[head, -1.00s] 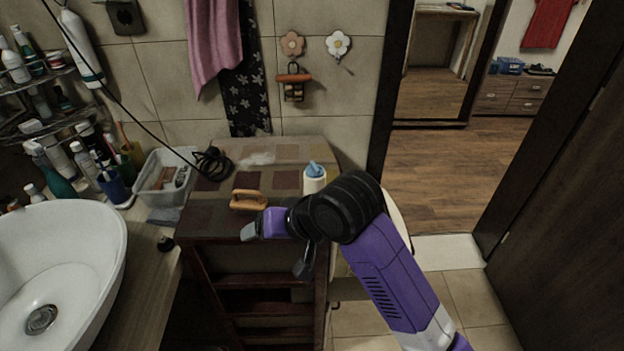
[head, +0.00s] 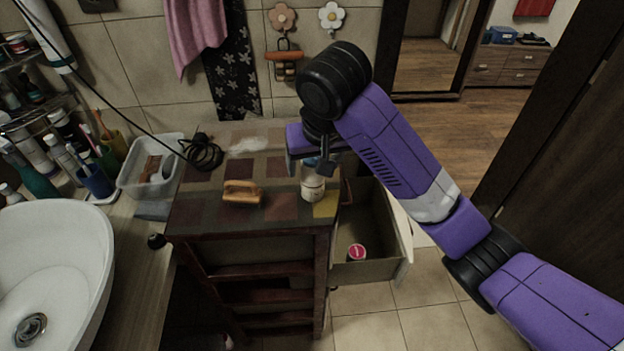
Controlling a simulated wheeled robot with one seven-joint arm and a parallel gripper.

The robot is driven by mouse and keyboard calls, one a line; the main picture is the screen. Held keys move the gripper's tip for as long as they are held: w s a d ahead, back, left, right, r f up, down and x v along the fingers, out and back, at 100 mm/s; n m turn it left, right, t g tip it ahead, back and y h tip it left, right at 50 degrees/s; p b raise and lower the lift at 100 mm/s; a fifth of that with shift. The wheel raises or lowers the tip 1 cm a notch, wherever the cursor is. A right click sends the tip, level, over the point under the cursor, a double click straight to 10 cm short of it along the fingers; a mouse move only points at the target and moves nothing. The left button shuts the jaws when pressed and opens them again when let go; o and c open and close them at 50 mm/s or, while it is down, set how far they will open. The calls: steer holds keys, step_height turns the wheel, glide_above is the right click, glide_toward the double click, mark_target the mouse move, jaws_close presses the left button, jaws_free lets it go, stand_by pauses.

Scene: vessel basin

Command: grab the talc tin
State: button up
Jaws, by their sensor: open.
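A white bottle (head: 312,188) with a blue cap stands upright on the right part of the cabinet top. A small round container with a pink top (head: 356,252) stands inside the open drawer. No label is readable, so I cannot tell which of the two is the talc tin. My gripper (head: 309,164) is open, with its fingers pointing down at the blue cap of the white bottle and partly hiding it. I cannot tell whether they touch it. The pink-topped container is below and to the right of my gripper, clear of it.
The cabinet top (head: 205,211) also holds a wooden-handled brush (head: 242,192), a coiled black cord (head: 203,152) and a white powdery patch (head: 248,145). The drawer (head: 385,268) juts out on the right. A washbasin (head: 55,265) and a clear bin (head: 150,168) are at left.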

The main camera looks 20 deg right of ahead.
steer(key=x, duration=0.4)
steer(key=shift+w+d+f+p, duration=0.1)
steer(key=shift+w+f+p, duration=0.1)
steer(key=shift+f+p, duration=0.2)
steer(key=shift+c, duration=0.4)
steer(key=shift+r, duration=0.1)
jaws_close()
